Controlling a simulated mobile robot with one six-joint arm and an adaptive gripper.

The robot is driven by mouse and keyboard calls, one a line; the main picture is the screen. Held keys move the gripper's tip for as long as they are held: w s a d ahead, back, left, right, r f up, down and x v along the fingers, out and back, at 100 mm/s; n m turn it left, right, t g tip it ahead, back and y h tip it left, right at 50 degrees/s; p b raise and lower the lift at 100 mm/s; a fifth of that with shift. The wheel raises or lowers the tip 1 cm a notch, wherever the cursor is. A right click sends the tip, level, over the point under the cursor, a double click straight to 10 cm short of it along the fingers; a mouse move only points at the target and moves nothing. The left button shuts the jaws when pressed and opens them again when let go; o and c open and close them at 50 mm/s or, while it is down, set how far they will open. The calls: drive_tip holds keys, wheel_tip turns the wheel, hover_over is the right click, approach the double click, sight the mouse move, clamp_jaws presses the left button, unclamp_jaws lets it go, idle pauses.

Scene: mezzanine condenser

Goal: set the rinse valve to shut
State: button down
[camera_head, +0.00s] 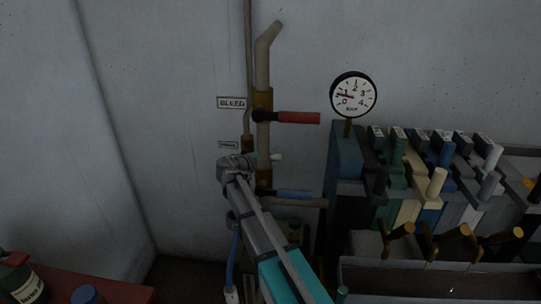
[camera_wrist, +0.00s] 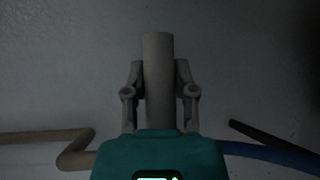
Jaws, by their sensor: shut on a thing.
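My gripper (camera_head: 240,168) is at the upright pipe, just below a small label (camera_head: 228,145) too small to read surely. In the wrist view my gripper (camera_wrist: 159,92) has its two fingers closed on either side of a pale grey cylindrical handle (camera_wrist: 158,52).
A blue handle (camera_head: 294,194) points right, close below my gripper. A round gauge (camera_head: 353,95) stands to the right above a bank of coloured levers (camera_head: 437,184). A red surface (camera_head: 75,291) with bottles is at lower left.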

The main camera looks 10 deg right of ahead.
drive_tip(key=shift+c, duration=2)
unclamp_jaws()
drive_tip(key=shift+s+a, duration=0.1)
drive_tip(key=shift+a, duration=0.05)
